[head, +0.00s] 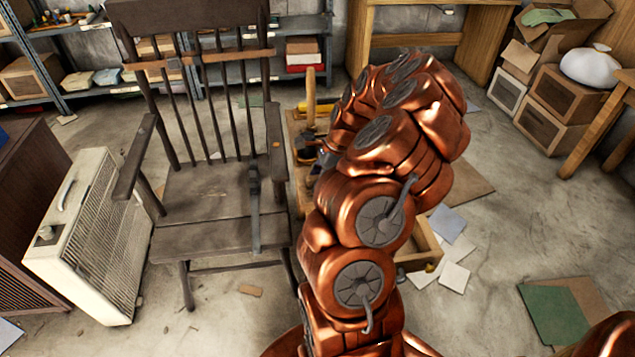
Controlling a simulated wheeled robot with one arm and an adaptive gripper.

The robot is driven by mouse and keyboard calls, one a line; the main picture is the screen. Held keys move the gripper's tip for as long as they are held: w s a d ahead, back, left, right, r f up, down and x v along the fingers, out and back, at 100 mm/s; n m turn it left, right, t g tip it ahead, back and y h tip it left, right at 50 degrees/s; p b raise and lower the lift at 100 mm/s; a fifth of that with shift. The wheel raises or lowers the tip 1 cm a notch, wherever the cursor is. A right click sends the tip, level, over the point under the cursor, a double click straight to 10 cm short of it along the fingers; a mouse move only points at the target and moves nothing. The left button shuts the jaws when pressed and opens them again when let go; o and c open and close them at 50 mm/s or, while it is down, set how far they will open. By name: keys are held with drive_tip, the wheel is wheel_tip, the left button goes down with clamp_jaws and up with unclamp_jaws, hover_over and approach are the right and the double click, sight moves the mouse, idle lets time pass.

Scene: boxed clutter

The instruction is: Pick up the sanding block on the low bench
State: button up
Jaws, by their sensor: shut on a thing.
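The low bench (298,126) is a wooden piece right of the rocking chair, largely hidden behind my copper arm. Dark tools lie on its top. I cannot make out the sanding block among them. My gripper (319,164) is low over the bench, at the left edge of my arm. Only a small dark part of it shows. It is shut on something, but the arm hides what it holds. I cannot tell whether that thing touches the bench.
A dark rocking chair (205,205) stands close on the left, with a cream heater (90,235) beside it. An upright wooden handle (311,97) rises from the bench. Papers (452,276) lie on the floor at right. Boxes (552,98) stand at the back right.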

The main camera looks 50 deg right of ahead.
sight(313, 179)
drive_tip(key=shift+r, duration=0.9)
drive_tip(key=shift+s+a+r, duration=0.15)
drive_tip(key=shift+r, duration=0.3)
drive_tip(key=shift+s+a+r, duration=0.1)
drive_tip(key=shift+r, duration=0.35)
drive_tip(key=s+a+r, duration=0.1)
drive_tip(key=s+a, duration=0.9)
drive_tip(key=a, duration=0.1)
drive_tip(key=shift+s+r, duration=0.2)
drive_tip(key=shift+s, duration=0.15)
drive_tip(key=o, duration=0.7)
drive_tip(key=shift+c, duration=0.2)
clamp_jaws()
drive_tip(key=shift+d, duration=0.1)
